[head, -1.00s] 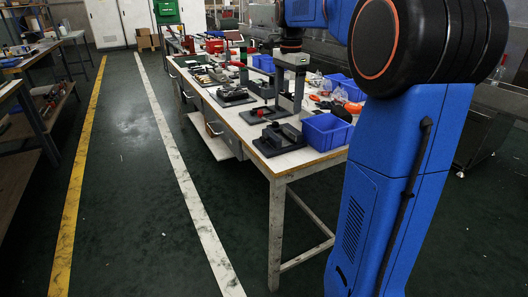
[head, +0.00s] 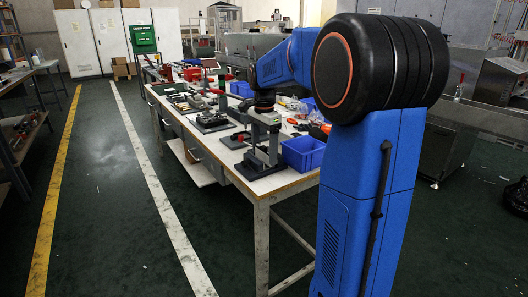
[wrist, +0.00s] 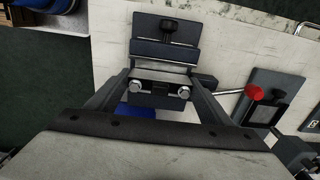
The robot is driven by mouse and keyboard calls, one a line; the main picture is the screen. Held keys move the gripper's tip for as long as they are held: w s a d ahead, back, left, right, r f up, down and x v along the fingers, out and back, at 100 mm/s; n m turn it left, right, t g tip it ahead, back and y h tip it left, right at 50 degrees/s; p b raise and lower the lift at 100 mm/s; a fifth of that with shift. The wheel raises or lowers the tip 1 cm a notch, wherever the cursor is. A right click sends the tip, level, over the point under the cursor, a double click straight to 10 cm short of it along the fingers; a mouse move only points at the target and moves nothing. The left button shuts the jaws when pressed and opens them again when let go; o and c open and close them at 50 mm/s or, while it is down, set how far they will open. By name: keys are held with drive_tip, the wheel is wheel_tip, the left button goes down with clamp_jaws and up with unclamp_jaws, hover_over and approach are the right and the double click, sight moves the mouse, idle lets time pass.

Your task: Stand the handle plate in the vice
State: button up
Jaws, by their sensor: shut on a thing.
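The vice (wrist: 165,48) is a dark grey block with jaws and a black knob, on the near end of the workbench. In the head view the vice (head: 259,168) is largely covered by my gripper (head: 265,158), which is low over it. In the wrist view my gripper (wrist: 160,80) has its two fingers on either side of a dark piece with two bright round ends (wrist: 160,89), just beside the vice. This seems to be the handle plate, held between the fingertips, but I cannot separate it clearly from the vice. I cannot tell whether it sits between the jaws.
A fixture with a red-knobbed lever (wrist: 255,92) stands close to the right in the wrist view. A blue bin (head: 303,153) stands right of the vice in the head view. Tools and parts crowd the workbench (head: 285,183) behind. The floor aisle at left is clear.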

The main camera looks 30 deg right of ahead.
sight(264, 146)
drive_tip(key=shift+f, duration=0.15)
drive_tip(key=o, duration=1.1)
wheel_tip(264, 146, up, 12)
drive_tip(key=s+a+f+n+t, duration=0.1)
drive_tip(key=s+a+n, duration=0.35)
drive_tip(key=s, duration=0.25)
drive_tip(key=s+a+f+n+t, duration=0.1)
drive_tip(key=s+a+f+n, duration=0.2)
drive_tip(key=s, duration=0.4)
drive_tip(key=s+a+f+n+t, duration=0.1)
drive_tip(key=s+a+f+n, duration=0.3)
drive_tip(key=s+f, duration=0.4)
drive_tip(key=s+a+f+n+t, duration=0.1)
drive_tip(key=s+a+f+n, duration=0.3)
drive_tip(key=s+f+n, duration=0.2)
drive_tip(key=shift+s+a+f+t, duration=0.1)
drive_tip(key=shift+s+f+t, duration=0.1)
drive_tip(key=shift+s, duration=0.35)
drive_tip(key=shift+s+a+f+t, duration=0.1)
drive_tip(key=shift+s+t, duration=0.1)
drive_tip(key=shift+s, duration=0.35)
drive_tip(key=shift+r, duration=0.1)
